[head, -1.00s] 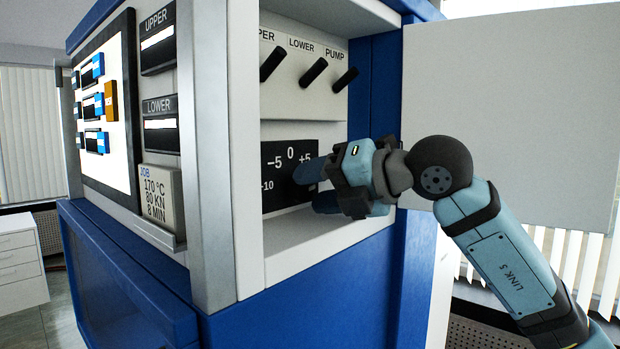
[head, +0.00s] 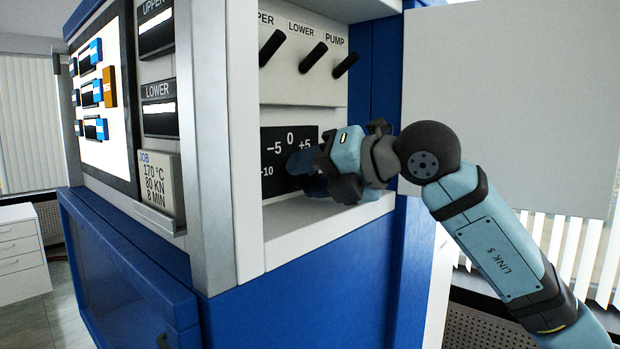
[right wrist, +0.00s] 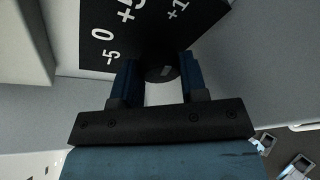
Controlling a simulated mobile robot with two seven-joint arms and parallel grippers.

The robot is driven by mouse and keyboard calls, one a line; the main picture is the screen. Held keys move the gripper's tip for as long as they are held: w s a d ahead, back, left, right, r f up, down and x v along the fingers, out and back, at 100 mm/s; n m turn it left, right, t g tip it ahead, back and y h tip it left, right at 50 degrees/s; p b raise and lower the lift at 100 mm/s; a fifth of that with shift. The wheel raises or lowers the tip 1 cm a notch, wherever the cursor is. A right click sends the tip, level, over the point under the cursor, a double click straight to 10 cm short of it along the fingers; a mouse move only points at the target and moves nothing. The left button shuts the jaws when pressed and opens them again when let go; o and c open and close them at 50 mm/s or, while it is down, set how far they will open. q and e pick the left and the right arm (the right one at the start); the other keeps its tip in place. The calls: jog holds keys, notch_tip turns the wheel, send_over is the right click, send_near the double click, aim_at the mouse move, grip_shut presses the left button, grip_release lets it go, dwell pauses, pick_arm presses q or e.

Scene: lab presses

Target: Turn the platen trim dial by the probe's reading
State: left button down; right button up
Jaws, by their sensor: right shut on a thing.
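The platen trim dial is a small dark knob (right wrist: 158,75) with a light mark, on a black scale plate (head: 270,150). The plate reads −10, −5, 0 and +5 in the head view; the scale also shows in the right wrist view (right wrist: 110,35). My right gripper (head: 301,165) reaches into the press's side recess from the right. Its blue fingers are shut on the knob, one on each side, as the right wrist view (right wrist: 160,77) shows. In the head view the fingers hide the knob. No probe is recognisable. My left gripper is out of view.
Black levers marked LOWER (head: 313,57) and PUMP (head: 346,64) and one partly cut off stand above the dial. A grey panel (head: 510,100) stands right of the recess. A job card (head: 161,188) reads 170 °C, 80 KN, 8 MIN beside UPPER and LOWER displays.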

jog(key=n+b, duration=0.1)
jog(key=n+h+b, duration=0.1)
jog(key=b, duration=0.1)
jog(key=shift+f+t, duration=0.25)
jog(key=shift+t, duration=0.15)
jog(key=n+b, duration=0.1)
jog(key=b, duration=0.2)
jog(key=shift+n+h, duration=0.3)
jog(key=shift+a+r+n+t+h+b, duration=0.1)
jog(key=shift+r+n+t+h+b, duration=0.25)
jog(key=shift+n+b, duration=0.6)
jog(key=shift+f, duration=0.1)
jog(key=o, duration=0.6)
jog(key=shift+o, duration=0.2)
